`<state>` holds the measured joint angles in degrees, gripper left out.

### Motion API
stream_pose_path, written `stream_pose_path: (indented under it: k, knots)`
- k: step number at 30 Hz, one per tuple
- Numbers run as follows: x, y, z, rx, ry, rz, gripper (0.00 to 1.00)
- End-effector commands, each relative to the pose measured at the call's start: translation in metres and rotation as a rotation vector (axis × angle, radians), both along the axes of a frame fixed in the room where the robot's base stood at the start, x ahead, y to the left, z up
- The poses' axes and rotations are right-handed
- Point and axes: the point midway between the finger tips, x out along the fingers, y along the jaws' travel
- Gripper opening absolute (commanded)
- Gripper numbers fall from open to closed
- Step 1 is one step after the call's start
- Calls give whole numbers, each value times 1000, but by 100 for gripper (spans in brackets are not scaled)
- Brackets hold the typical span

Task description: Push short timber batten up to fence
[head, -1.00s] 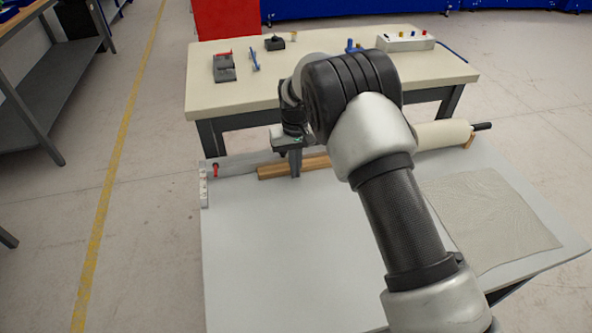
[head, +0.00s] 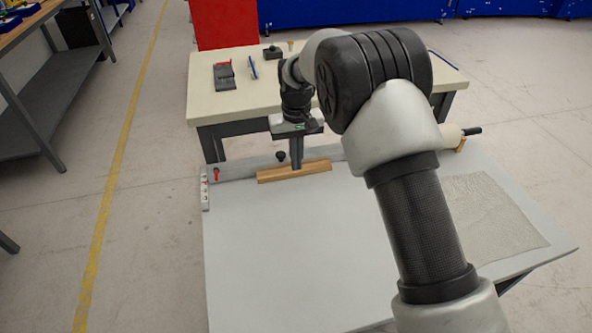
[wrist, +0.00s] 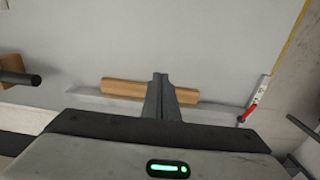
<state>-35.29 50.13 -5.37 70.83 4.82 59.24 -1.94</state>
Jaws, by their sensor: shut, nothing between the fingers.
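The short timber batten (head: 312,172) lies lengthwise along the grey fence (head: 236,169) at the worktable's far edge. It also shows in the wrist view (wrist: 122,88), where the fence (wrist: 215,117) runs alongside it. Any small gap between batten and fence is hard to judge. My gripper (head: 297,168) is shut and empty, pointing down over the middle of the batten. In the wrist view its fingertips (wrist: 160,76) overlap the batten and hide part of it. I cannot tell whether they touch it.
A red-handled clamp or stop (head: 216,174) and a white strip (head: 205,190) are at the table's left edge. A dark knob (head: 280,156) sits by the fence. A mesh sheet (head: 490,215) lies at right. The grey tabletop (head: 280,250) is clear in front.

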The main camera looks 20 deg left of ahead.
Motion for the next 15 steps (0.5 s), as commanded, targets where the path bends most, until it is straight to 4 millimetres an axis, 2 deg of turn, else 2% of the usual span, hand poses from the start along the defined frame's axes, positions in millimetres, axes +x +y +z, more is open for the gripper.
stream_pose_path:
  k: [4,7,11,15]
  knots:
    - [3,-1,11,0,0,-20,0]
    - [19,-10,11,-1,0,-147,0]
    - [61,-36,11,-1,-2,-512,0]
    - [105,-75,10,0,-1,-978,0]
